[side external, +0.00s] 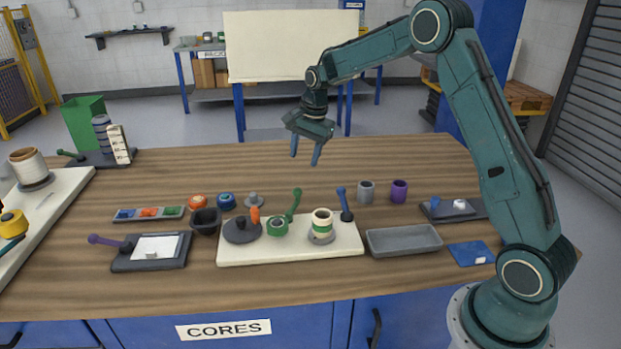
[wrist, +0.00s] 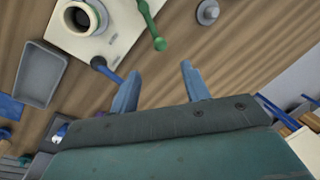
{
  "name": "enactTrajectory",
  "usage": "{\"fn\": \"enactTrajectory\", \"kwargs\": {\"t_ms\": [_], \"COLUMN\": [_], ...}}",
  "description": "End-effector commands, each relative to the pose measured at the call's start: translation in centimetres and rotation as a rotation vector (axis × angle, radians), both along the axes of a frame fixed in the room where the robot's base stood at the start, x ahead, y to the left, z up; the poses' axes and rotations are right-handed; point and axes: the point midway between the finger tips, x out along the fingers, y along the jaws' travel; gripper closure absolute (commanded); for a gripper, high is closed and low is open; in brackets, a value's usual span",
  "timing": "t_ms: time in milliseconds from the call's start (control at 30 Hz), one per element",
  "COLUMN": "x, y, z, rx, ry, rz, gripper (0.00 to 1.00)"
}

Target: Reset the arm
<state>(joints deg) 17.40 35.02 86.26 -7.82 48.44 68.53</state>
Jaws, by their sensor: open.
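My gripper (side external: 306,152) hangs open and empty above the back half of the wooden table (side external: 200,165). Its two blue fingers stand apart in the side view. In the wrist view the gripper (wrist: 157,85) also shows open, with bare wood between and beyond the fingertips. My arm reaches in from the right, raised high with the elbow at the top. No object touches the fingers.
A cream board (side external: 290,249) at the table's front middle carries a roller (side external: 321,224), a green-handled piece (side external: 278,226) and a dark disc (side external: 241,230). A grey tray (side external: 404,240) lies to its right. A green bin (side external: 85,122) stands back left. The table's back middle is clear.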

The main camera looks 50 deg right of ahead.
Motion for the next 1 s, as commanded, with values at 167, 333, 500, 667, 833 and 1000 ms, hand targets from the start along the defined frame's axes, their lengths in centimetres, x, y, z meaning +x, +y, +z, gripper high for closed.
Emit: {"fn": "enactTrajectory", "kwargs": {"t_ms": [167, 333, 500, 667, 833, 1000], "x": [-0.4, -1.8, -4.2, -7.1, -10.5, -14.0], "y": [0.4, 1.6, 3.5, 5.3, 7.1, 8.7], "z": [0.9, 3.2, 6.4, 9.3, 11.8, 13.7], "rx": [-0.008, -0.030, -0.066, -0.104, -0.147, -0.192], "ry": [-0.007, -0.026, -0.051, -0.079, -0.107, -0.133], "rz": [0.026, 0.098, 0.212, 0.332, 0.460, 0.585], "gripper": [0.53, 0.53, 0.53, 0.53, 0.53, 0.53]}}
